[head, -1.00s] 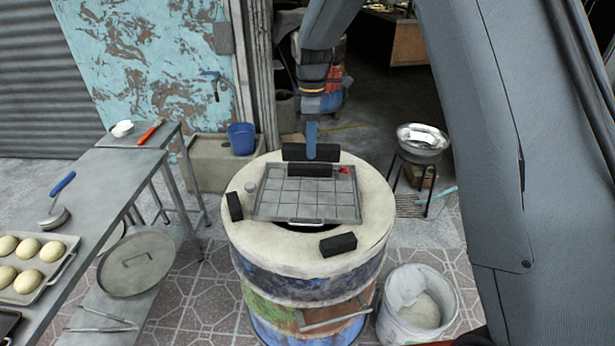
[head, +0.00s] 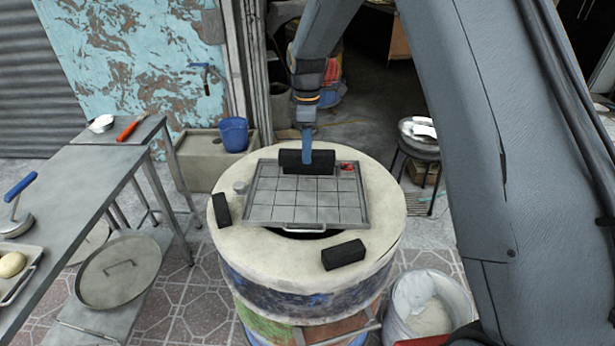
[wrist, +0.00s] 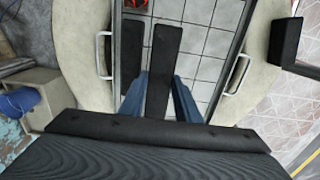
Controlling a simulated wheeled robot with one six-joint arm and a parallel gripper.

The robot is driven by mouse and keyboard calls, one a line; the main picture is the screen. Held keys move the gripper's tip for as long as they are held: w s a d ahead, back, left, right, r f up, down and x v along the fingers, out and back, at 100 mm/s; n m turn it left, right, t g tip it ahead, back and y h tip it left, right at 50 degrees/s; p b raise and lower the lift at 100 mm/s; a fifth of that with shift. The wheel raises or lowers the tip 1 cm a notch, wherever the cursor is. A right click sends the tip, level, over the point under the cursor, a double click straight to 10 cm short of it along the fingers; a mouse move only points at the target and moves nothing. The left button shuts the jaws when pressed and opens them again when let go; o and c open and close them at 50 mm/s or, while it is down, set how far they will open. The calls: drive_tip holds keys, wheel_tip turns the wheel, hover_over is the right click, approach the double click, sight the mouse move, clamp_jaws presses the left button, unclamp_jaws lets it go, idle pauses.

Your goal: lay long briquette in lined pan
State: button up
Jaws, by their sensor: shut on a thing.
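The lined pan (head: 262,205) is a grey tray marked in squares, on top of the barrel oven. My gripper (head: 307,158) is over its back part, shut on a long black briquette (head: 290,163). In the wrist view this long briquette (wrist: 163,62) runs between my blue fingers (wrist: 160,97). Another black briquette (wrist: 127,52) lies beside it in the pan, nearer the back handle. In the head view the held briquette hides that one. I cannot tell whether the held briquette touches the pan floor.
Short black briquettes lie on the oven's pale rim (head: 380,220), at left (head: 221,210) and front right (head: 344,254). A small grey cup (head: 240,187) stands by the pan's left edge. Red pieces (head: 347,167) lie in its back right corner. A metal table (head: 85,185) stands left.

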drive_tip(key=shift+f+p, duration=1.2)
drive_tip(key=shift+f, duration=2.6)
drive_tip(key=shift+f, duration=0.15)
drive_tip(key=o, duration=0.5)
drive_tip(key=shift+o, duration=0.3)
wheel_tip(320, 180, up, 12)
drive_tip(key=b, duration=0.4)
drive_tip(key=shift+s, duration=0.1)
drive_tip(key=s+d+m, duration=0.4)
drive_tip(key=s+m, duration=0.1)
drive_tip(key=s, duration=0.4)
drive_tip(key=s+d+f+m+t, duration=0.1)
drive_tip(key=s+d+m, duration=0.4)
drive_tip(key=s, duration=0.5)
drive_tip(key=s+d+f+m, duration=0.1)
drive_tip(key=s+d+m, duration=0.3)
drive_tip(key=s, duration=0.5)
drive_tip(key=m, duration=0.2)
drive_tip(key=shift+s+d+f+m, duration=0.15)
drive_tip(key=shift+s+m, duration=0.15)
